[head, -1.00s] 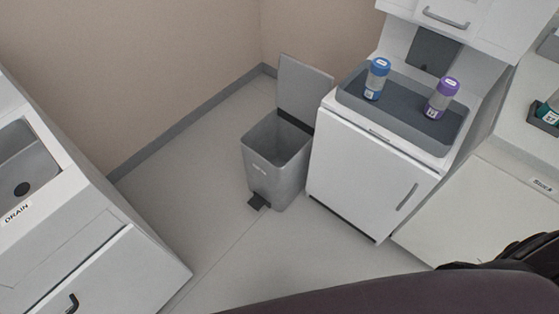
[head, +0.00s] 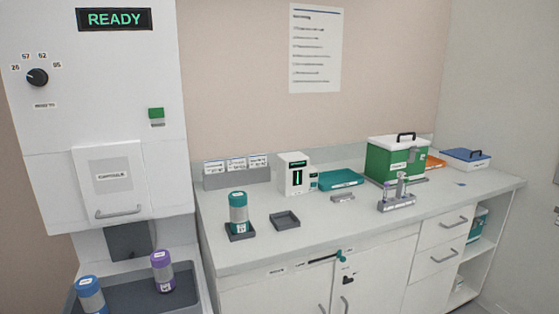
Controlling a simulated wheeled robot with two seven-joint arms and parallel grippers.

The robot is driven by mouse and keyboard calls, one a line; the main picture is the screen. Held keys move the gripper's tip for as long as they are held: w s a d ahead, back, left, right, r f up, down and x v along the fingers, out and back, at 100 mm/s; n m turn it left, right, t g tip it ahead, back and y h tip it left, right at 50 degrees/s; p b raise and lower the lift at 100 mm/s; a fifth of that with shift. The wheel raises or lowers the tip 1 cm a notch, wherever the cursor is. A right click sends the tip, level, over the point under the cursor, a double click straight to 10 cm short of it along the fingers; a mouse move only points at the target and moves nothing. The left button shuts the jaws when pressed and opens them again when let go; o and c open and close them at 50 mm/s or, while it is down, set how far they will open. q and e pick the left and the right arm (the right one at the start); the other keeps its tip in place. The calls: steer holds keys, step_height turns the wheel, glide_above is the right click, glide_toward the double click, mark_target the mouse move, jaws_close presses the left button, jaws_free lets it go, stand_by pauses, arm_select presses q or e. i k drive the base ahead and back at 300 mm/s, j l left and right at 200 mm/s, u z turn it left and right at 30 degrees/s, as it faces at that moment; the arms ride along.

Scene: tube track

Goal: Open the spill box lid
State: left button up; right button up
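No label in view can be read as the spill box. A green box (head: 392,162) with a white lid and a black handle stands at the back of the counter; its lid looks shut. A low white box with a blue top (head: 466,158) sits at the counter's far right, and its top also looks shut. A teal box (head: 478,224) with a pale top stands on the open shelf below the counter's right end, partly hidden. Neither of my grippers is in view.
The counter (head: 350,215) holds a teal-capped tube (head: 239,210), a small dark tray (head: 285,220), a teal tray (head: 341,179) and a metal stand (head: 397,200). A white machine (head: 100,120) reading READY stands left, above blue- and purple-capped tubes. The counter's front middle is clear.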

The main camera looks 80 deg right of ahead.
mark_target(466, 155)
steer(key=z, duration=3.65)
steer(key=u, duration=0.4)
steer(key=i+l+u, duration=0.6)
steer(key=l+u, duration=0.2)
